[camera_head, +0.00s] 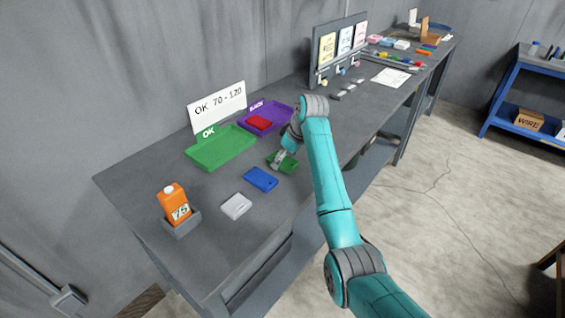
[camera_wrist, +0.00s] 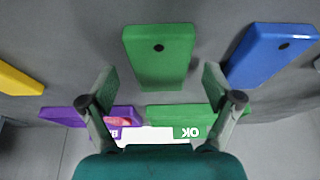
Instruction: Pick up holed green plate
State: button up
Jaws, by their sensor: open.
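The holed green plate (camera_wrist: 158,65) lies on the grey bench, with one dark round hole near its far end in the wrist view. In the head view the green plate (camera_head: 289,165) is partly hidden by my gripper (camera_head: 280,158). My gripper (camera_wrist: 158,85) is open, its two fingers apart on either side of the plate's near end in the wrist view. Nothing is between the fingers except the view of the plate. I cannot tell whether the fingers touch it.
A blue plate (camera_head: 261,179) lies beside the green one, then a white plate (camera_head: 236,206). Behind are the green OK tray (camera_head: 221,150) and a purple tray (camera_head: 277,112) holding a red plate (camera_head: 258,122). An orange gauge (camera_head: 174,205) stands front left. A yellow plate (camera_wrist: 18,78) lies left.

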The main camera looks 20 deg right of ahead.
jog(key=shift+f, duration=0.2)
jog(key=shift+a, duration=0.1)
jog(key=c, duration=1.4)
jog(key=shift+r, duration=0.1)
